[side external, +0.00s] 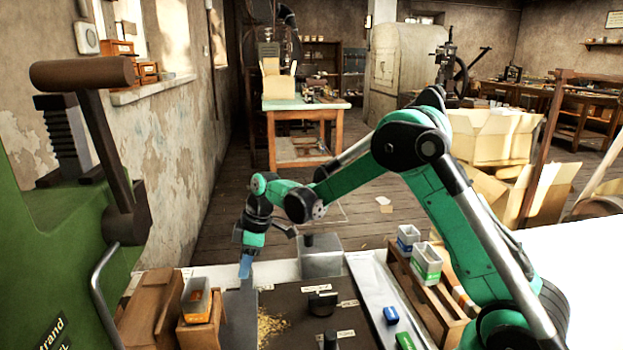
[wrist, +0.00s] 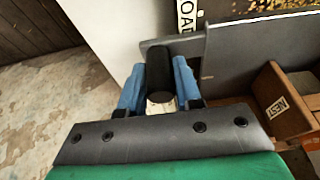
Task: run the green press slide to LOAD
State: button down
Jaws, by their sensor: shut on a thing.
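My gripper (side external: 245,266) reaches down at the left back of the dark board (side external: 285,305). In the wrist view its blue fingers (wrist: 159,90) stand on both sides of a black upright handle (wrist: 158,72) and are shut on it. The handle's base is partly hidden between the fingers. A grey plate (wrist: 172,42) lies beside the handle. A white label (wrist: 187,14) with letters reading "OAD" sits just above it, cut off by the frame. The green press (side external: 45,235), with a brown handle (side external: 82,71), fills the left of the side view. I cannot make out which part is its slide.
Black knobs (side external: 322,303) and several white labels stand on the board, with yellow chips (side external: 270,326) at its left. Wooden boxes (side external: 152,308) sit to the left, a wooden rack (side external: 425,295) with small bins to the right.

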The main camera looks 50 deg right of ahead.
jog(key=s+d, duration=0.5)
dwell(0.4)
grip_release()
notch_tip(320, 180, up, 8)
dwell(0.6)
